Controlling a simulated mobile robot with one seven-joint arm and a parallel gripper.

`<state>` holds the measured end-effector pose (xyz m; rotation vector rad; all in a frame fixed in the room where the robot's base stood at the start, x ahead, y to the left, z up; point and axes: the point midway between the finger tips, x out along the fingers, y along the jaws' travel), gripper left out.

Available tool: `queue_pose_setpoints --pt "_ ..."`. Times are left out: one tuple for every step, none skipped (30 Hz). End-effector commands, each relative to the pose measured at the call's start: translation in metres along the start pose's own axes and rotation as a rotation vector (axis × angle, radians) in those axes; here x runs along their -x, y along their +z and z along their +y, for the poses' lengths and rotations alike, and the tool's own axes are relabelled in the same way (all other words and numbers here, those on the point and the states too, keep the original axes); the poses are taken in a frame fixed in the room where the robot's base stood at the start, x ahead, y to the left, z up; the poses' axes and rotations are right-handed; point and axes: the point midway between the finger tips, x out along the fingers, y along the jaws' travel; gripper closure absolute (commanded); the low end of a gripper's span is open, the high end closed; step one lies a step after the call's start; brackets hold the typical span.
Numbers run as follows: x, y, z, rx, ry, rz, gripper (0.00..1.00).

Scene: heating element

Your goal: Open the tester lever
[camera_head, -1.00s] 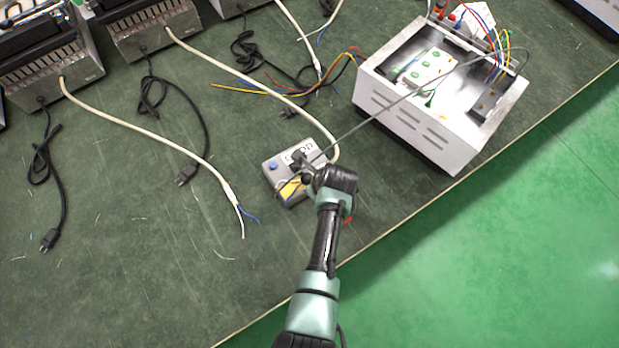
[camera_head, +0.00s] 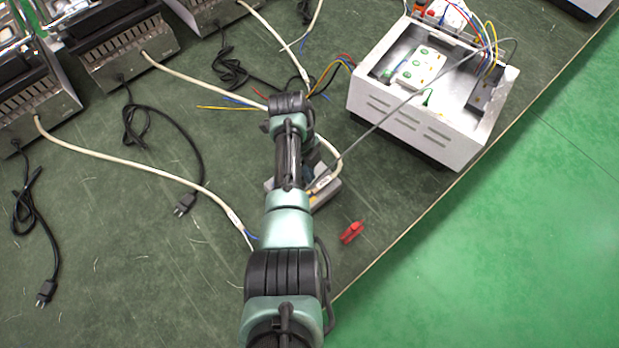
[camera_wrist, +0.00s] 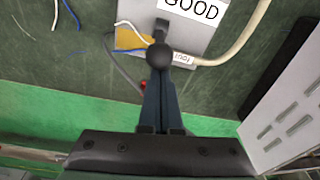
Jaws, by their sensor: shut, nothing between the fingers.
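The tester is a grey box, mostly behind my arm in the head view (camera_head: 328,194); in the wrist view (camera_wrist: 204,42) it shows a white "GOOD" label and a yellow patch. Its lever (camera_wrist: 160,54) has a black ball knob and a short dark stem. My gripper (camera_wrist: 160,80) is shut and empty, its fingers together and pointing at the knob. The knob overlaps the fingertips in the wrist view; I cannot tell if they touch. In the head view the lever is hidden by my arm.
An open white metal box (camera_head: 420,120) with wires stands right of the tester. A red clip (camera_head: 352,232) lies near the table's edge. A cream cable (camera_wrist: 240,38) runs beside the tester. Cords and black plugs (camera_head: 185,204) lie to the left.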

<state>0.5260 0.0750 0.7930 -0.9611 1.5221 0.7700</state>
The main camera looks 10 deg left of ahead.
Motion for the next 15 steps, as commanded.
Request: queue_pose_setpoints --pt "-0.001 0.004 0.000 0.001 -0.001 -0.002 1.00" --pt "0.000 0.005 -0.001 0.001 -0.001 -0.003 1.00" --pt "0.001 0.007 -0.001 0.001 -0.001 -0.003 1.00" --pt "0.002 0.008 -0.002 0.001 -0.001 -0.003 1.00" --pt "0.002 0.009 -0.002 0.001 -0.001 -0.003 1.00" --pt "0.003 0.010 -0.002 0.001 -0.002 -0.003 1.00" --pt "0.003 0.011 -0.002 0.001 -0.002 -0.003 1.00" --pt "0.004 0.012 -0.003 0.001 -0.002 -0.003 1.00" --pt "0.004 0.013 -0.003 0.001 -0.002 -0.003 1.00" --pt "0.005 0.013 -0.003 0.001 -0.002 -0.004 1.00" --pt "0.005 0.014 -0.003 0.001 -0.002 -0.004 1.00" --pt "0.006 0.015 -0.003 0.001 -0.002 -0.005 1.00" --pt "0.006 0.015 -0.003 0.001 -0.003 -0.006 1.00" --pt "0.006 0.015 -0.003 0.001 -0.003 -0.007 1.00" --pt "0.007 0.016 -0.004 0.001 -0.004 -0.007 1.00"
